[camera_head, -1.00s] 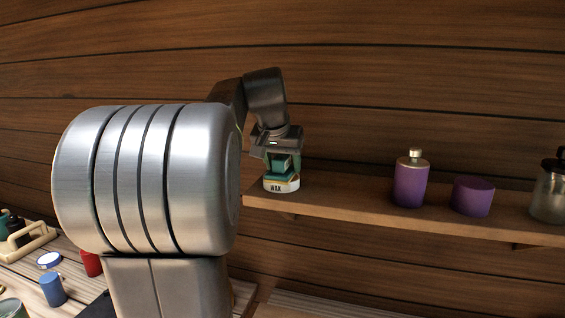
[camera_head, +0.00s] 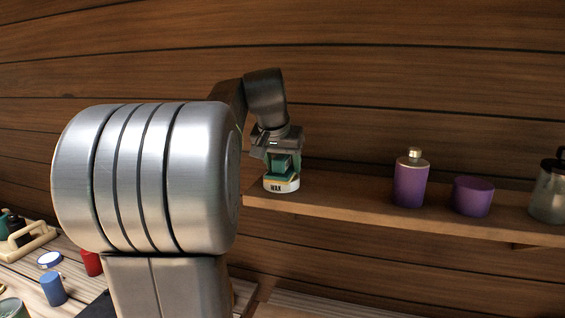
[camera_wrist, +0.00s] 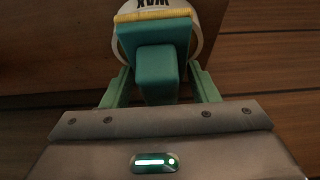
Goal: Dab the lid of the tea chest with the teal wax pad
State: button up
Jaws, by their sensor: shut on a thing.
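The teal wax pad (camera_head: 283,167) has a block handle and a yellow underside layer. It also shows in the wrist view (camera_wrist: 155,70). My gripper (camera_head: 282,160) is shut on its handle, with a green finger on each side in the wrist view (camera_wrist: 157,88). The pad is at the top of a white round tin marked WAX (camera_head: 282,185), which stands at the left end of the shelf. I cannot tell whether the pad touches the wax inside. I cannot make out the tea chest or its lid in these views.
The wooden shelf (camera_head: 340,203) also holds a purple bottle (camera_head: 410,183), a purple cylinder (camera_head: 473,196) and a glass vessel (camera_head: 549,200) at the right. Lower left, a surface carries a blue cylinder (camera_head: 53,290), a red object (camera_head: 91,263) and a cream tray (camera_head: 38,240).

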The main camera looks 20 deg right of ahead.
jog(key=shift+r+p, duration=1.15)
jog(key=shift+p, duration=0.05)
jog(key=shift+r, duration=2.25)
